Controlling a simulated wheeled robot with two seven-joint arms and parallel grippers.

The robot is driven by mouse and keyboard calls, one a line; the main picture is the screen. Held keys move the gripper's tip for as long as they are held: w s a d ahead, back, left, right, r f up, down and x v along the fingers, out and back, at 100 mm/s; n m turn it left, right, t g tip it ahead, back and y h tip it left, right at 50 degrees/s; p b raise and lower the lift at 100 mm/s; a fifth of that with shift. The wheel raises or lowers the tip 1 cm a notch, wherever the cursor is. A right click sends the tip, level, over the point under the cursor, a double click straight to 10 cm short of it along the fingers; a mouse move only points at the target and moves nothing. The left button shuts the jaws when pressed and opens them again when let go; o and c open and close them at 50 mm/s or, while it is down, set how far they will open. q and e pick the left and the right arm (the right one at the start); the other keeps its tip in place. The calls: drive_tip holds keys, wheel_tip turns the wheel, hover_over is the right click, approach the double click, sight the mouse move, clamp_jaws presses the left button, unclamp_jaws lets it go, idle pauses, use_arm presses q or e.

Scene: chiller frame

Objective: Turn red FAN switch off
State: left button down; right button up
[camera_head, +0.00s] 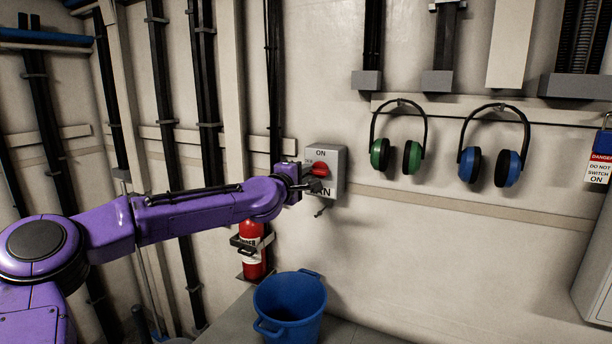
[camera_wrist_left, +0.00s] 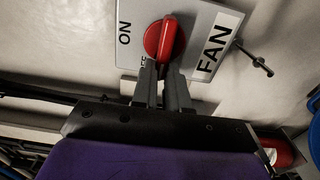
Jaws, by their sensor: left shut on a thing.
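The grey FAN switch box (camera_head: 338,160) is on the wall, with ON at its top and FAN at its bottom. Its red switch knob (camera_head: 320,168) also shows in the left wrist view (camera_wrist_left: 165,38). My left gripper (camera_head: 312,184) is at the front of the box. My right gripper is in neither view.
A red fire extinguisher (camera_head: 252,250) hangs below my left forearm, and a blue bucket (camera_head: 290,308) stands below the box. Green earmuffs (camera_head: 380,153) and blue earmuffs (camera_head: 470,164) hang to the right. A danger tag (camera_head: 598,170) hangs at the far right.

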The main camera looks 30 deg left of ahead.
use_arm(q)
drive_tip(key=c, duration=1.1)
unclamp_jaws()
drive_tip(key=shift+c, duration=0.2)
drive_tip(key=s, duration=1)
drive_tip(key=shift+s+d, duration=0.25)
drive_tip(key=shift+f, duration=0.1)
